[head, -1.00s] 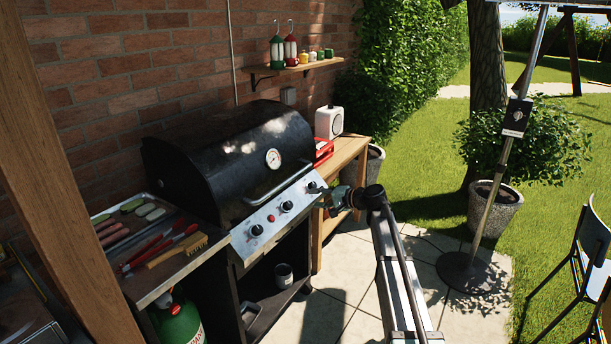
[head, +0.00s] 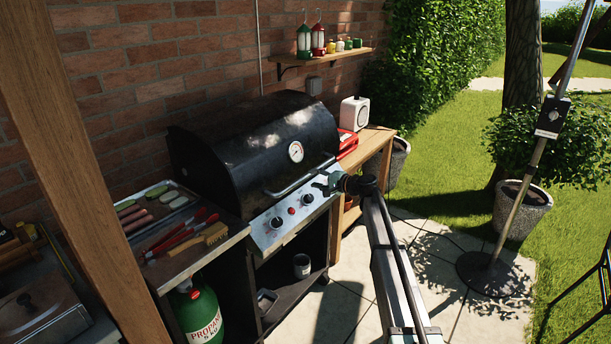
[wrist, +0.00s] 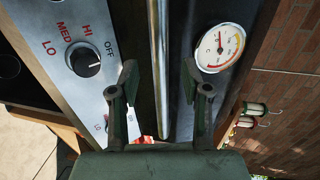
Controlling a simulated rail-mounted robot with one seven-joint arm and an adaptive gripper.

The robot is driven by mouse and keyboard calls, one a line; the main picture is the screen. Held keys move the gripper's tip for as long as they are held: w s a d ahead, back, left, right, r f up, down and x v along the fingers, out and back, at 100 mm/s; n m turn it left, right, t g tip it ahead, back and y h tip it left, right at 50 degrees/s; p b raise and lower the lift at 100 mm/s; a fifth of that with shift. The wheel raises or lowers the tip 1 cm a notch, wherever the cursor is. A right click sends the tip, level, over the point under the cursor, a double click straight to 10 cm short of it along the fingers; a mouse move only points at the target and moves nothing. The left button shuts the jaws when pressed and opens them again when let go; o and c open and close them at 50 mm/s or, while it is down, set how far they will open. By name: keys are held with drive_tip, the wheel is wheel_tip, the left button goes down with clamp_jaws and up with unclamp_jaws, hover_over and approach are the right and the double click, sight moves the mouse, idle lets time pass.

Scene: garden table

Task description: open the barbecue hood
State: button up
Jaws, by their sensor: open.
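The black barbecue hood (head: 250,150) is shut, with a round gauge on its front. Its silver handle (head: 290,183) runs along the hood's lower front edge. My gripper (head: 323,184) is at the right part of the handle, in front of the control panel. In the wrist view the handle (wrist: 161,50) runs between the two open fingers of my gripper (wrist: 158,80), with a gap on both sides. I cannot tell how deep the bar sits between the fingers. The gauge (wrist: 220,46) is right of the fingers and a knob (wrist: 83,62) left.
A side shelf (head: 205,245) with food, tongs and a brush is left of the barbecue. A wooden post (head: 95,170) stands at the left front. A wooden bench (head: 368,146) with a red item and a white box is to the right.

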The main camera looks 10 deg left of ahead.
sight(308, 177)
drive_tip(key=shift+p+x, duration=0.5)
drive_tip(key=shift+x, duration=2.2)
clamp_jaws()
